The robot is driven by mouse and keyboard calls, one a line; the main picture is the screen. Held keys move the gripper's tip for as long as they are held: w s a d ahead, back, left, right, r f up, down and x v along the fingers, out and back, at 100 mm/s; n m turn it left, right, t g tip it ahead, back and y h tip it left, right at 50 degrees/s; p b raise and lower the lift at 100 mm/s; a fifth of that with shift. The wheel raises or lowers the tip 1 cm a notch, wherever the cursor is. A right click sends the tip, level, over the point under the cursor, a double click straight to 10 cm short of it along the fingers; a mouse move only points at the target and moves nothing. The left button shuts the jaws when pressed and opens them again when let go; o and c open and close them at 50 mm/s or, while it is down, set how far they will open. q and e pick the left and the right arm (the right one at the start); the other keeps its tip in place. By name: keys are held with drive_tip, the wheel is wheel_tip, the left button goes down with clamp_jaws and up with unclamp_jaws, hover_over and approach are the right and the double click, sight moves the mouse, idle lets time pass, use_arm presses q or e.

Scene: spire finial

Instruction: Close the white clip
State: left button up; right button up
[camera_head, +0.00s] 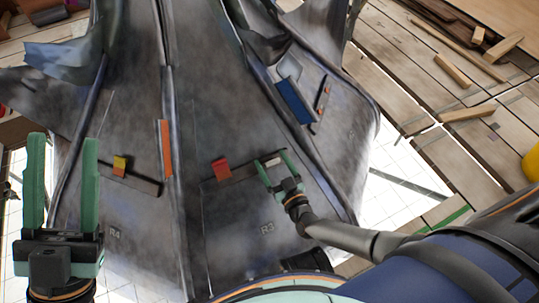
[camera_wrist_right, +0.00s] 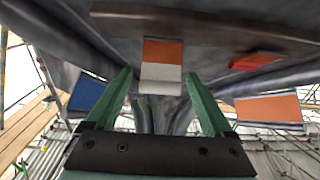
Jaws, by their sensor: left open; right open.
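The white clip (camera_wrist_right: 160,80) shows in the right wrist view as a white block below an orange block (camera_wrist_right: 162,52), against a dark bar (camera_wrist_right: 230,25) on the grey panel. My right gripper (camera_wrist_right: 159,74) is open, with one green finger on each side of the clip and gaps visible. In the head view my right gripper (camera_head: 275,161) is at the right end of the dark bar, and a small pale piece of the clip (camera_head: 271,162) shows between its fingers. My left gripper (camera_head: 62,140) is open and empty at the lower left, fingers upward.
A red clip (camera_head: 221,168) sits on the same bar, to the left. A yellow and red clip (camera_head: 120,165) sits on another bar further left. An orange strip (camera_head: 165,148) and a blue panel (camera_head: 294,100) are on the spire. Wooden planks (camera_head: 470,140) lie at the right.

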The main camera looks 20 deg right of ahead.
drive_tip(key=shift+c, duration=0.3)
